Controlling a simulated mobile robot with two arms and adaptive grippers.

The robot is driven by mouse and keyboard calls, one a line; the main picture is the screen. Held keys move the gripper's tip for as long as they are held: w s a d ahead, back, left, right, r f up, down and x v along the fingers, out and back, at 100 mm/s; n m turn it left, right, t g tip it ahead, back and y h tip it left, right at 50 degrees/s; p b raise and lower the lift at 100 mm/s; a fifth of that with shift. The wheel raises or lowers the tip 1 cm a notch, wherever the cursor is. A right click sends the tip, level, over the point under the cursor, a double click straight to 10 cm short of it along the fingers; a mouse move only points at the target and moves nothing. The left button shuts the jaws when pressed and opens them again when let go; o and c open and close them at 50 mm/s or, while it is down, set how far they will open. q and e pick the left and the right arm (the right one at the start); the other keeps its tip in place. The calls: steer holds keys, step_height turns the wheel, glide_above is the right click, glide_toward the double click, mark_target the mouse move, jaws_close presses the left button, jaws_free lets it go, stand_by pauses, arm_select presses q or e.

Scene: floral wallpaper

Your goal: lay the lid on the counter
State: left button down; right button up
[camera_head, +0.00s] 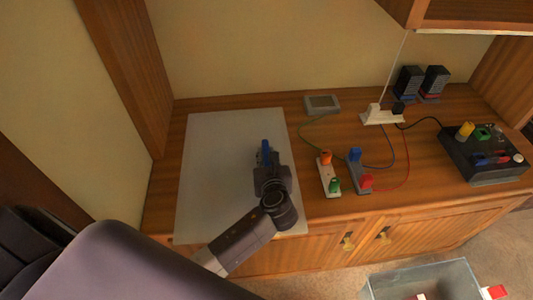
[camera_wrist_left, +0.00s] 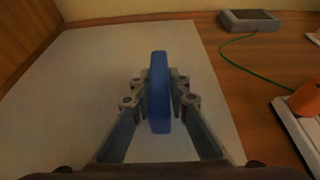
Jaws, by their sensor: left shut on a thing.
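The lid (camera_head: 220,170) looks like a large pale grey flat panel over the left part of the wooden counter (camera_head: 313,215). It also shows in the left wrist view (camera_wrist_left: 80,90). A blue upright handle (camera_wrist_left: 159,92) stands over its right half and shows in the head view (camera_head: 265,148). My left gripper (camera_head: 266,165) is shut on the blue handle, with a finger on each side in the left wrist view (camera_wrist_left: 159,100). The panel looks level; whether it touches the counter everywhere is hard to tell. My right gripper is not in view.
Right of the panel stand a grey box (camera_head: 322,104), a white block with orange and green plugs (camera_head: 326,178), and a grey block with blue and red plugs (camera_head: 358,178). A black box (camera_head: 485,165) is farther right. A clear bin (camera_head: 425,282) is below the counter.

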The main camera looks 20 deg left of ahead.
arm_select(q)
steer(key=c, duration=1.8)
jaws_free()
steer(key=shift+o, duration=0.2)
steer(key=shift+f, duration=0.1)
steer(key=shift+f, duration=0.1)
steer(key=shift+s, duration=0.15)
steer(key=v, duration=1.2)
